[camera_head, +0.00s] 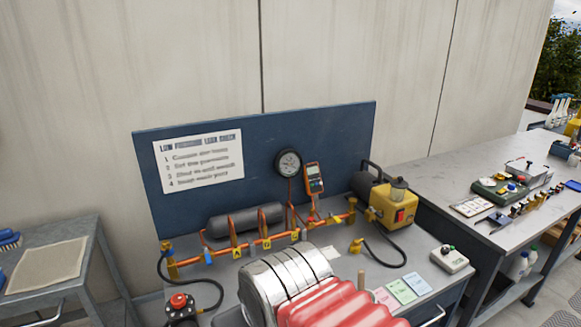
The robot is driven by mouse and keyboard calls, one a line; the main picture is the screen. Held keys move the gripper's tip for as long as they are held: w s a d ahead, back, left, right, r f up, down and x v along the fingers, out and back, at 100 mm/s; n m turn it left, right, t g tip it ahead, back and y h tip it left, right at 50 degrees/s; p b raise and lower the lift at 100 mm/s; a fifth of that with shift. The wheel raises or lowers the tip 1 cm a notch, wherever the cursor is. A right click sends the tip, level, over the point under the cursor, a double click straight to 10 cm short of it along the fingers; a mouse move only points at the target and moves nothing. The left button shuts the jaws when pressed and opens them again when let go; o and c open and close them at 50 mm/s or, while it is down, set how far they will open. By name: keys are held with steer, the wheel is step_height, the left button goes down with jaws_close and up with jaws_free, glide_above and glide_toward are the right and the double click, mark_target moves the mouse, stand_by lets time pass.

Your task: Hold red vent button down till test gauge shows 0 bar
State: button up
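A red button (178,301) sits on a dark round base at the bench's front left, and a black hose runs from there towards the brass pipework (262,240). I take it as the vent button. A round dark gauge (288,163) is on the blue back panel; its reading is too small to tell. An orange handheld meter (314,178) hangs beside it, its display unreadable. A silver and red ribbed body at the bottom middle appears to be part of my arm. No gripper fingers show, and nothing of mine visibly touches the red button.
A yellow pump unit (391,206) with a red switch stands at the pipework's right end. A dark cylinder (245,220) lies behind the pipes. Coloured cards (402,291) and a small grey box (449,259) lie at front right. A cluttered bench (440,185) adjoins on the right.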

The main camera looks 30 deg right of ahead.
jaws_close()
stand_by(0.3)
stand_by(1.4)
